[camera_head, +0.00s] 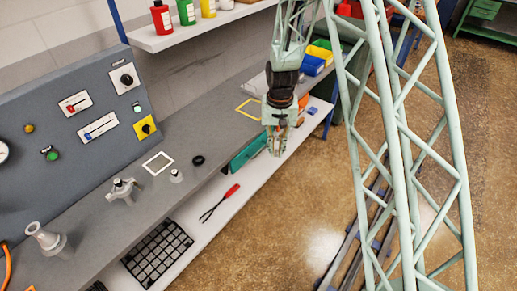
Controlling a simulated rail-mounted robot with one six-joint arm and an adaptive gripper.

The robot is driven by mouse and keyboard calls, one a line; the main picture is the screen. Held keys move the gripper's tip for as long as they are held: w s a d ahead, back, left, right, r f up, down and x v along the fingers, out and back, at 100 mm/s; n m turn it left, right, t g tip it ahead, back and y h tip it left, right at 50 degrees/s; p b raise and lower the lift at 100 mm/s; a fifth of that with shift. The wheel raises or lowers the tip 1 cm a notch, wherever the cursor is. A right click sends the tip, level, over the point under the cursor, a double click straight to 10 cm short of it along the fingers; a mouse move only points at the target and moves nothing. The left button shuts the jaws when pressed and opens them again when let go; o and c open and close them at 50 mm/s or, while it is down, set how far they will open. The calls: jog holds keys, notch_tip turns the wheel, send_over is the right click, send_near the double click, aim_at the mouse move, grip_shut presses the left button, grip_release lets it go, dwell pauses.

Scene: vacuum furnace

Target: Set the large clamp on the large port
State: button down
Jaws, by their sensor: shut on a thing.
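My gripper (277,149) hangs at the middle of the view, pointing down beside the bench's front edge and over the white lower shelf. It is shut on a small grey metal thing, probably the large clamp; the fingers hide most of it. A wide flanged metal port (46,238), probably the large port, stands upright on the grey bench at lower left, well apart from my gripper. A metal fitting with side lugs (123,191) stands mid-bench; I cannot tell if it is a clamped port. A small metal port (176,175) stands right of it.
A control panel (75,125) with knobs backs the bench (205,140). A black ring (198,160) and a white square frame (158,163) lie on it. The lower shelf holds a red-handled tool (229,194) and a black grid tray (157,253). Bottles (161,17) stand above.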

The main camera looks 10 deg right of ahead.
jog(key=shift+n, duration=0.9)
jog(key=d, duration=0.1)
jog(key=s+d, duration=0.1)
jog(key=d, duration=0.1)
jog(key=s+d, duration=0.1)
jog(key=d, duration=0.1)
jog(key=shift+s+d+f+b, duration=0.1)
jog(key=shift+d+f+b, duration=0.05)
jog(key=shift+f+b, duration=0.15)
